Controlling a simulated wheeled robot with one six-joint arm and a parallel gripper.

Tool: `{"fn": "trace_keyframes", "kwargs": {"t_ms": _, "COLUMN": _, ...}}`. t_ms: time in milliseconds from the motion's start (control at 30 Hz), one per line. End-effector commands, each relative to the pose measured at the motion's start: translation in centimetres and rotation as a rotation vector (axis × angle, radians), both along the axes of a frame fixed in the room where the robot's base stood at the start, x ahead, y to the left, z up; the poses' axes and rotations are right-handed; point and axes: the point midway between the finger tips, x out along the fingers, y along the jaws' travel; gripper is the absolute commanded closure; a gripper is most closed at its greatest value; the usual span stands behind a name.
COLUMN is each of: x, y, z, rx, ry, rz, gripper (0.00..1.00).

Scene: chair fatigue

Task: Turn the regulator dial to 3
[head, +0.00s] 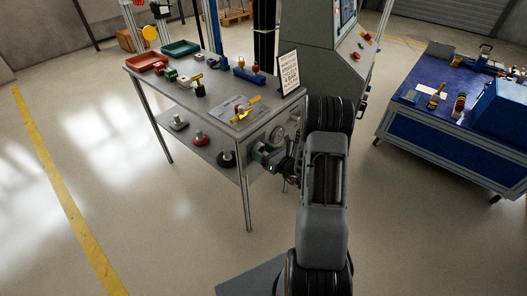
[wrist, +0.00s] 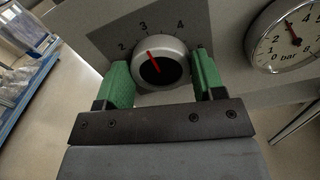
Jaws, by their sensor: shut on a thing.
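The regulator dial (wrist: 172,47) is a round silver knob with a dark centre and a red pointer. It sits on a grey plate (wrist: 105,38) marked 2, 3 and 4, and the pointer aims up and slightly left, at about the 3. My gripper (wrist: 163,72) has green fingers on the left and right sides of the dial and is shut on it. In the head view my gripper (head: 264,154) is at the right end of the workbench, below its top, and the dial cannot be made out there.
A round pressure gauge (wrist: 285,38) with a red needle is right of the dial, close to the right finger. The workbench (head: 150,84) carries trays, small parts and an upright sign (head: 288,71). A blue table (head: 420,122) stands at the right. The floor at left is clear.

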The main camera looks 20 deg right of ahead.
Motion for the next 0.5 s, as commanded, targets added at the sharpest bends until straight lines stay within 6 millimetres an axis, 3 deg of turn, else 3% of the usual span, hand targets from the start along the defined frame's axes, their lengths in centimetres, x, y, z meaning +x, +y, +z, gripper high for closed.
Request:
{"fn": "trace_keyframes", "kwargs": {"t_ms": 367, "x": 0.08, "y": -0.12, "z": 0.15, "rx": 0.002, "ry": -0.004, "rz": -0.003, "gripper": 0.61}}
{"fn": "trace_keyframes", "kwargs": {"t_ms": 400, "x": 0.08, "y": -0.12, "z": 0.15, "rx": 0.002, "ry": -0.004, "rz": -0.003, "gripper": 0.35}}
{"fn": "trace_keyframes", "kwargs": {"t_ms": 500, "x": 0.06, "y": -0.09, "z": 0.12, "rx": 0.002, "ry": -0.003, "rz": -0.002, "gripper": 0.25}}
